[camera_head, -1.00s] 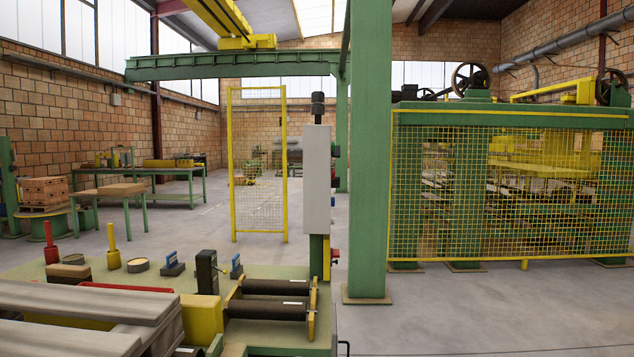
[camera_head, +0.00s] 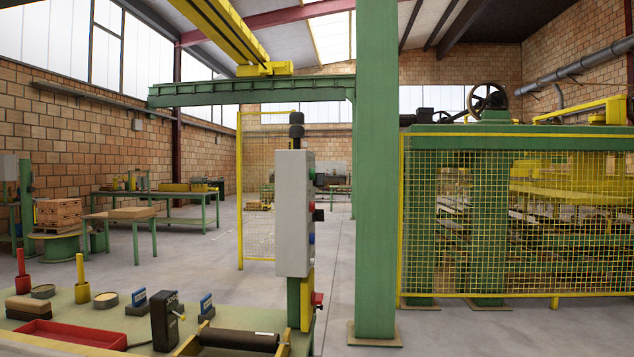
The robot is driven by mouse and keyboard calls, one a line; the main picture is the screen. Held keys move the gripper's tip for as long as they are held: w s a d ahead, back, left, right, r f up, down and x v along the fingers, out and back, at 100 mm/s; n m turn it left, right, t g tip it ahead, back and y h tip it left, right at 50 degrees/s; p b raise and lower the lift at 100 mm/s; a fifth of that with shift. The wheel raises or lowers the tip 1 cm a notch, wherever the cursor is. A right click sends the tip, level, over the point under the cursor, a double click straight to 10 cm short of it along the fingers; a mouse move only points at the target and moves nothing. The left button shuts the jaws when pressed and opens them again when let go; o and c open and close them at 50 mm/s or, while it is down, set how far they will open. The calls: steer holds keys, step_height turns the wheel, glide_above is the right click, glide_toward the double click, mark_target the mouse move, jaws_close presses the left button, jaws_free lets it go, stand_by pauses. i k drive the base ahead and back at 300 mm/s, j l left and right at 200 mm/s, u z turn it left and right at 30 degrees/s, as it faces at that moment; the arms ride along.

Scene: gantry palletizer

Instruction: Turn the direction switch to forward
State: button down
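A grey control box (camera_head: 294,212) stands on a green and yellow post near the middle of the picture. I see it mostly from its side. Its controls stick out on the right edge: a green one (camera_head: 320,180), a red one, a black one (camera_head: 319,215) and a blue one. I cannot tell which of them is the direction switch, or how it is set. A black box (camera_head: 165,321) with a small lever stands on the bench to the left. My gripper is not in view.
A green bench (camera_head: 75,305) with a red tray (camera_head: 68,334), cups and small blocks fills the lower left. A dark roller (camera_head: 238,340) lies at its right end. A thick green column (camera_head: 376,180) stands right of the control box, beside a yellow mesh fence (camera_head: 500,220). Bare floor shows between.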

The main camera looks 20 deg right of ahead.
mark_target(318, 181)
steer(key=i+l+u, duration=0.1)
steer(key=l, duration=0.35)
steer(key=i+l+u, duration=0.1)
steer(key=l, duration=0.3)
steer(key=i+l+u, duration=0.1)
steer(key=l, duration=0.35)
